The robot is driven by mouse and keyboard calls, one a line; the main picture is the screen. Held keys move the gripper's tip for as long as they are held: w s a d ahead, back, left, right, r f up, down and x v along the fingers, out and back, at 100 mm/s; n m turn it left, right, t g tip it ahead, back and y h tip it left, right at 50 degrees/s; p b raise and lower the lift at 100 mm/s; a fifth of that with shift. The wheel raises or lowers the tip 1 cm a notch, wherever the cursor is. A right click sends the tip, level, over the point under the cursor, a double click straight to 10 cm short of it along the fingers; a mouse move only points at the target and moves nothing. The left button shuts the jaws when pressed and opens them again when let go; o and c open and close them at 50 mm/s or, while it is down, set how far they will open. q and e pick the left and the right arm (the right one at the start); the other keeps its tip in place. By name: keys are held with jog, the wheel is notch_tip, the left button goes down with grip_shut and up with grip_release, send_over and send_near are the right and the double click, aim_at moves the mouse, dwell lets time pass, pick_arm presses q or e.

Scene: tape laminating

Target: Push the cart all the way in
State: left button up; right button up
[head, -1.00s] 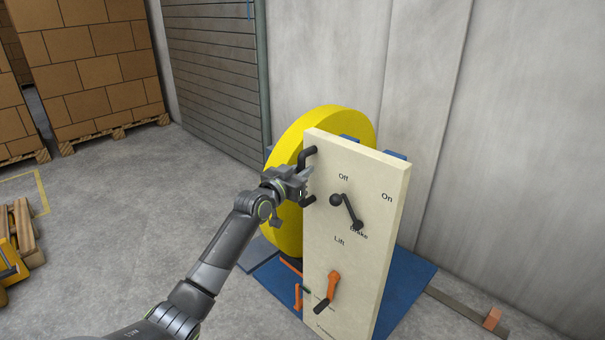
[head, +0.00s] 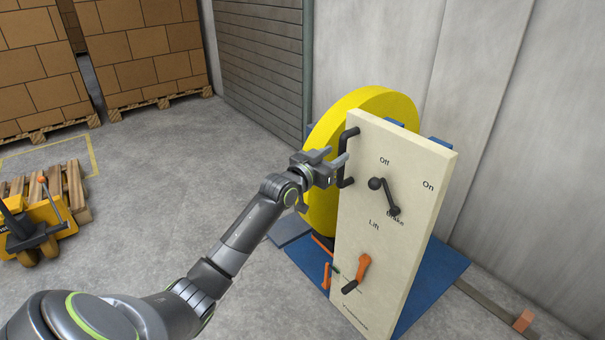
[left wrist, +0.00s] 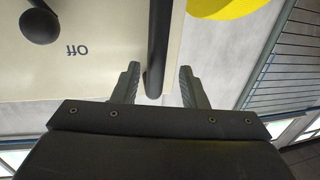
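The cart has a tall cream panel (head: 392,225), a yellow roll (head: 362,104) behind it and a blue base (head: 440,262). A black bar handle (head: 347,160) is on the panel's left edge; it also shows in the left wrist view (left wrist: 158,45). My left gripper (head: 335,160) is at this handle, on its left side in the head view. In the left wrist view its fingers (left wrist: 157,80) are spread, one on each side of the bar, with gaps. My right gripper is not in view.
The panel carries a black brake lever (head: 391,206) and an orange-and-black lift crank (head: 358,272). A floor rail with an orange block (head: 523,320) lies at right. A yellow pallet truck (head: 45,225) and stacked boxes (head: 140,45) stand left. The floor between is clear.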

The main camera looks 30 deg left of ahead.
pick_arm(q)
jog(key=s+a+p, duration=0.1)
jog(key=s+a, duration=0.1)
jog(key=s, duration=1.1)
jog(key=shift+s, duration=0.15)
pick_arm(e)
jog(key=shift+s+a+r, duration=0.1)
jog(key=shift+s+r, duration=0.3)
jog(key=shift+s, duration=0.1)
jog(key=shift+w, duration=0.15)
